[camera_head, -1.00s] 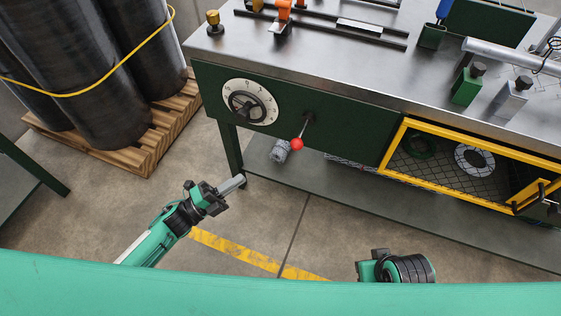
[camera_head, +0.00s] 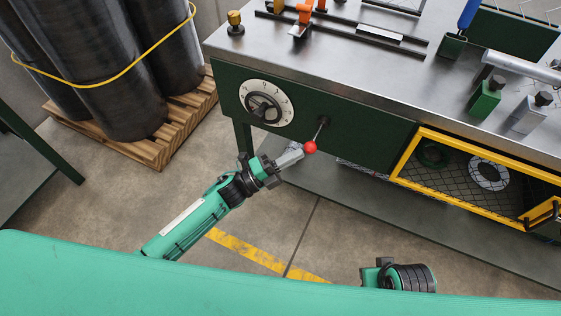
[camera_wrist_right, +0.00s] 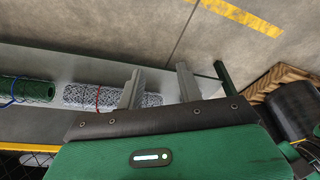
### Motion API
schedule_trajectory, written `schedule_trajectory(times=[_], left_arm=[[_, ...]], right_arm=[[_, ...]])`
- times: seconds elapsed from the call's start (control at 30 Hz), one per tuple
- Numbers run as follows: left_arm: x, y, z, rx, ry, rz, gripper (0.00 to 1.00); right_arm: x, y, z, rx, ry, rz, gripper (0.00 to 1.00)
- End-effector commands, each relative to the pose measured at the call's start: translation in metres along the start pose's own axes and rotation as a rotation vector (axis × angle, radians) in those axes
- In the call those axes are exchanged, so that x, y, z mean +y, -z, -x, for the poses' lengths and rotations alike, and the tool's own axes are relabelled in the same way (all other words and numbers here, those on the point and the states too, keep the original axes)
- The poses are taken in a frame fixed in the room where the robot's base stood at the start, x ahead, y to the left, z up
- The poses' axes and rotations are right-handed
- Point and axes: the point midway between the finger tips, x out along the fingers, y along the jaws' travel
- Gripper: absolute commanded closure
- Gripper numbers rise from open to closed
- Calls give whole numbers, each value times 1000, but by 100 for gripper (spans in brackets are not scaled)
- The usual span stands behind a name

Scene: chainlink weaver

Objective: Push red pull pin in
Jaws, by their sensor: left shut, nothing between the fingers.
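The red pull pin (camera_head: 310,147) is a red ball on a thin metal rod. It sticks out of the dark green front panel (camera_head: 350,140) of the bench, right of the dial. My left gripper (camera_head: 301,151) is shut and empty, its tips at the left side of the red ball. I cannot tell whether they touch it. My right gripper (camera_wrist_right: 160,68) is open and empty in the right wrist view, over the floor and lower shelf. In the head view only part of my right wrist shows, low at centre right.
A white dial with a black knob (camera_head: 263,107) sits left of the pin. A yellow-framed mesh compartment (camera_head: 405,152) is to the right. Dark drums (camera_head: 110,80) stand on a wooden pallet (camera_head: 160,149) at left. A lower shelf (camera_head: 350,185) runs under the bench.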

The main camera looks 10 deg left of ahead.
Motion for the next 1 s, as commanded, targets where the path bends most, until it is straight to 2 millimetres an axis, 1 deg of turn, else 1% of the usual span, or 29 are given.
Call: schedule_trajectory(times=[0.1, 0.37, 0.5, 0.6, 0.8, 0.9, 1.0], left_arm=[[0, 0, -4, 0, -1, 1, 100], [0, 0, -4, 0, -1, 1, 100], [3, -4, -8, 0, 1, -1, 100], [8, -14, -18, 0, 1, -3, 100], [13, -31, -36, 1, 1, -2, 100], [13, -35, -40, 0, 1, -1, 100], [13, -36, -42, -1, 0, 0, 100]], right_arm=[[0, 1, 0, 2, 0, 0, 64], [0, 2, -1, 3, 0, 1, 64], [0, 1, -4, 0, -1, 1, 64], [0, 2, 16, 23, 1, -2, 64], [0, 4, 40, 50, -1, -1, 64], [0, 4, 47, 54, -2, -1, 64], [0, 4, 49, 55, -2, -1, 64]])
